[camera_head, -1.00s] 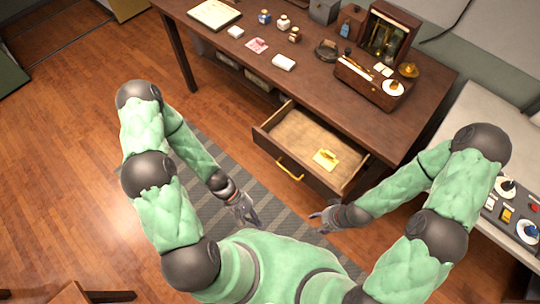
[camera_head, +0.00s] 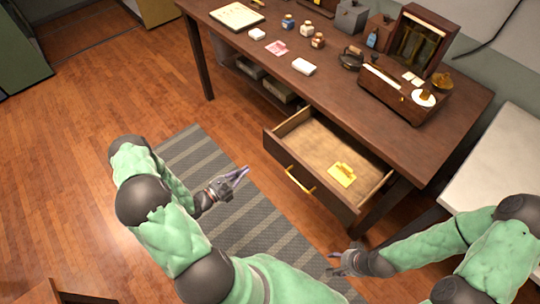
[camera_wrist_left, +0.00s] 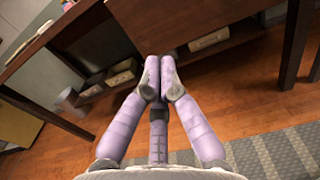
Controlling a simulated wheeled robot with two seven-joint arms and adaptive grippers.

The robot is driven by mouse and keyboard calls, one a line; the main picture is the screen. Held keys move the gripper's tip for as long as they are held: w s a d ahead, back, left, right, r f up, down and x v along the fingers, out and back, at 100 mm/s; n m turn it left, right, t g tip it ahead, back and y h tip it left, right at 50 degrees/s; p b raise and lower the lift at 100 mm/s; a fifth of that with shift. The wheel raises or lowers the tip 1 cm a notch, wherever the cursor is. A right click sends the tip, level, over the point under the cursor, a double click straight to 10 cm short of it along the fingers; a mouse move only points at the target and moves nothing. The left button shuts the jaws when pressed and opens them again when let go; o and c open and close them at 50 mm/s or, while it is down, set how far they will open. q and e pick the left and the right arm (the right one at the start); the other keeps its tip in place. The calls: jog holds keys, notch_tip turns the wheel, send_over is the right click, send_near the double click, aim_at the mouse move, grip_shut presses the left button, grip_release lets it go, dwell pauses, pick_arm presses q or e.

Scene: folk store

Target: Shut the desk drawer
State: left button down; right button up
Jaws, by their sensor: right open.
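The desk drawer (camera_head: 312,150) is pulled out from the dark wooden desk (camera_head: 381,117). Its front carries a yellow bar handle (camera_head: 299,181), and a yellow item (camera_head: 342,174) lies inside on the drawer floor. My left gripper (camera_head: 243,172) is to the left of the drawer front, apart from it, over the striped rug. Its fingertips come together with nothing seen between them, as the left wrist view also shows (camera_wrist_left: 161,66). My right gripper (camera_head: 334,263) is open and empty, in front of the drawer and below its front in the head view.
The desktop holds a notebook (camera_head: 237,16), small bottles, a white block (camera_head: 303,66) and an open wooden case (camera_head: 393,92). A striped rug (camera_head: 240,222) lies before the desk. A pale side table (camera_head: 497,158) stands at right. The floor at left is clear.

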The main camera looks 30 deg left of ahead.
aim_at(274, 149)
pick_arm(q)
jog(key=b+x, duration=0.2)
jog(key=x, duration=1)
jog(key=shift+w+d+b, duration=0.1)
jog(key=shift+b, duration=0.25)
jog(key=shift+w, duration=0.1)
pick_arm(e)
notch_tip(274, 149, down, 3)
jog(key=shift+r, duration=0.1)
